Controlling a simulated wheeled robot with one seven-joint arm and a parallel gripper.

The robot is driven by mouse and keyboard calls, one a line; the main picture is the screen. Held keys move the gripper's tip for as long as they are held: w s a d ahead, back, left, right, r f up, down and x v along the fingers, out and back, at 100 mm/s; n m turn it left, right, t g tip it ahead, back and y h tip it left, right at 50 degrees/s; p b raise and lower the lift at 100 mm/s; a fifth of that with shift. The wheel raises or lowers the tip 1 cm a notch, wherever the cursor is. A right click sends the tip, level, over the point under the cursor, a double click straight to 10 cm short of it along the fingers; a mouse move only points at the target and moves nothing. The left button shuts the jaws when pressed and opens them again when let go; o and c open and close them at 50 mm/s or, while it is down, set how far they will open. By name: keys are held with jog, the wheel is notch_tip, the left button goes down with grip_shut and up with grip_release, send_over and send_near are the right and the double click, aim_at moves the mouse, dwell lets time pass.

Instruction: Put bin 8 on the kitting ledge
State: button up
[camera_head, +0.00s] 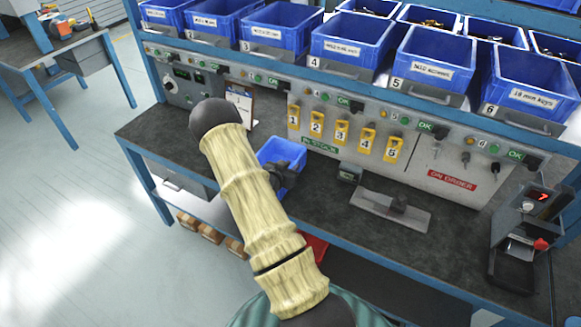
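No number 8 is readable on any bin in view. A small blue bin (291,150) is on the dark bench top (160,133), partly hidden behind my arm; no number shows on it. A dark part that seems to be my gripper (279,177) is at or in front of this bin. Its fingers are mostly hidden, so I cannot tell whether it is open or shut, or touching the bin. I cannot tell which surface is the kitting ledge.
Numbered blue bins (350,38) fill the shelf above, with more behind. The panel below carries yellow numbered tags (341,133). Floor is clear at left.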

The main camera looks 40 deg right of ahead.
jog(key=shift+r, duration=0.1)
jog(key=shift+a, duration=0.1)
jog(key=b+v, duration=0.1)
jog(key=v, duration=1.1)
jog(key=shift+b, duration=0.4)
